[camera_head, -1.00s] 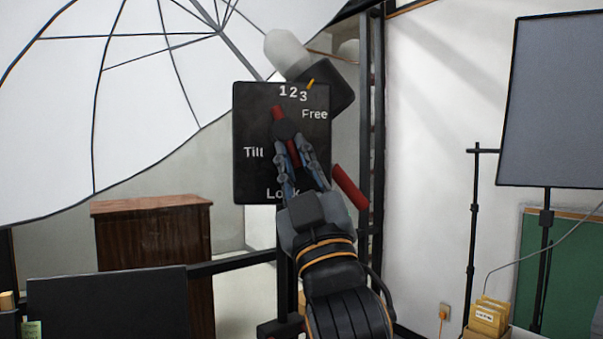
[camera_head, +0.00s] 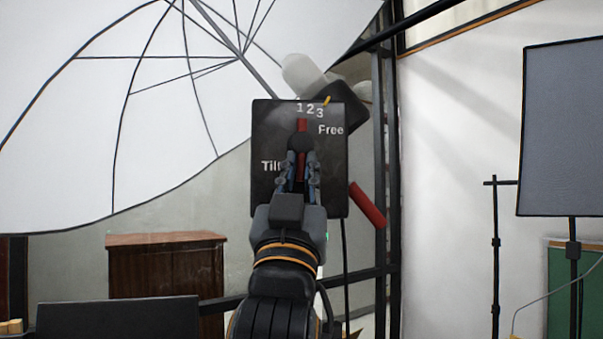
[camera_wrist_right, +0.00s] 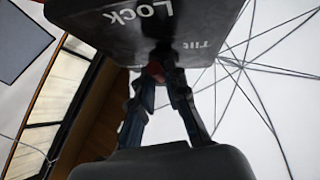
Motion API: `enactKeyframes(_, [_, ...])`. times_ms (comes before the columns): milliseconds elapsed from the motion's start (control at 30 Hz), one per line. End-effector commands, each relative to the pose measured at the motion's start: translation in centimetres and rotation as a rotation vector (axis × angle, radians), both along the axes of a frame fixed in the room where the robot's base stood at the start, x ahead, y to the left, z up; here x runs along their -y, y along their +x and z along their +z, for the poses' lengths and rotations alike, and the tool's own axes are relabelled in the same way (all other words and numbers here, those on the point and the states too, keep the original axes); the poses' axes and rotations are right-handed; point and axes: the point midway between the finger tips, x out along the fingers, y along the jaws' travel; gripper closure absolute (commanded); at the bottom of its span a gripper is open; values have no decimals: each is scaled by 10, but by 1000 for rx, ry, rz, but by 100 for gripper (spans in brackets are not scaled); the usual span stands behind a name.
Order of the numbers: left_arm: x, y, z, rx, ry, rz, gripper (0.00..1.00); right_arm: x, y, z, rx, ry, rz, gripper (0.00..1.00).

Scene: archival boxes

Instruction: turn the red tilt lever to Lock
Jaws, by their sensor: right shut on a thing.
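The red tilt lever (camera_head: 302,126) sits on a black panel (camera_head: 267,135) marked Tilt, Free and 1 2 3. It stands nearly upright in the head view, its upper end just below the numbers. My right gripper (camera_head: 301,160) is shut on the lever's lower part, below the dark hub. The gripper hides the Lock mark in the head view. In the right wrist view Lock is readable on the panel (camera_wrist_right: 105,18). There the fingers (camera_wrist_right: 161,80) close around a small red part of the lever (camera_wrist_right: 155,71). My left gripper is not in view.
A second red handle (camera_head: 367,204) sticks out right of the panel. A white umbrella (camera_head: 90,110) fills the upper left. A wooden cabinet (camera_head: 165,270) stands behind at left. A grey softbox (camera_head: 565,130) and a dark stand (camera_head: 495,255) are at right.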

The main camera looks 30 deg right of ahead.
Motion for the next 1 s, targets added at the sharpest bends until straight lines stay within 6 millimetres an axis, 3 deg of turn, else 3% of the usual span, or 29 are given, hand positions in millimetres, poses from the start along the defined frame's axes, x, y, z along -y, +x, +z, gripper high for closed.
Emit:
enactKeyframes(200, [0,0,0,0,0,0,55,0,1,-1,-4,1,0,100])
enactKeyframes(233, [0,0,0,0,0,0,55,0,1,-1,-4,1,0,82])
enactKeyframes(333, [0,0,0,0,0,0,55,0,1,0,-3,1,0,64])
enactKeyframes(700, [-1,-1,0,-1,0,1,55,0,0,4,0,-1,-1,64])
enactKeyframes(1000, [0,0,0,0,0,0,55,0,-1,54,2,0,0,64])
